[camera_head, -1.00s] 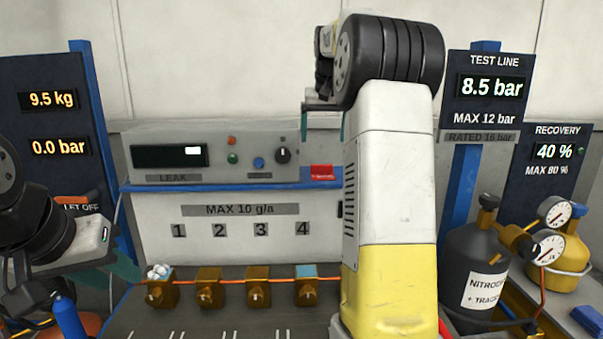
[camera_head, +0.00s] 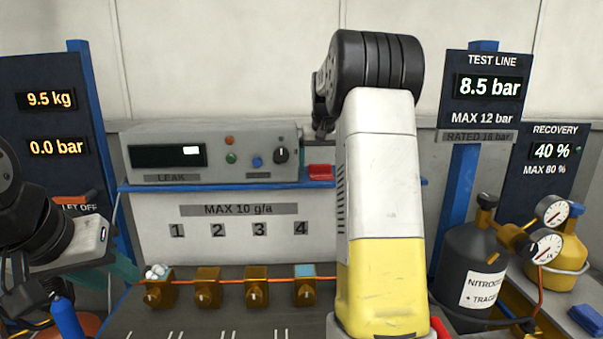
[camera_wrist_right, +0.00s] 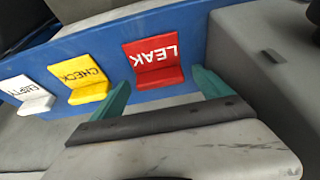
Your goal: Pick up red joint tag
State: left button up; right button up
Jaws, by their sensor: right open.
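The red joint tag (camera_head: 321,171), lettered LEAK in the right wrist view (camera_wrist_right: 154,64), sits on a blue shelf strip (camera_wrist_right: 205,28) beside the grey tester. My right gripper (camera_wrist_right: 160,92) is open, its two teal fingers apart on either side of the red tag's lower end. Nothing is between them that I can see as gripped.
A yellow CHECK tag (camera_wrist_right: 82,84) and a white EMPTY tag (camera_wrist_right: 27,94) stand along the strip beside the red one. The grey leak tester (camera_head: 212,152) is close by. Several brass fittings (camera_head: 207,288) line the bench below. A nitrogen cylinder (camera_head: 478,255) stands right.

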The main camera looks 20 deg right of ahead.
aim_at(320, 165)
jog(key=shift+c, duration=0.4)
jog(key=c, duration=1.4)
jog(key=shift+o, duration=0.2)
jog(key=shift+r, duration=0.1)
jog(key=shift+r, duration=0.85)
notch_tip(320, 165, up, 2)
jog(key=s+r, duration=0.1)
jog(key=s, duration=1.5)
jog(key=shift+a, duration=0.2)
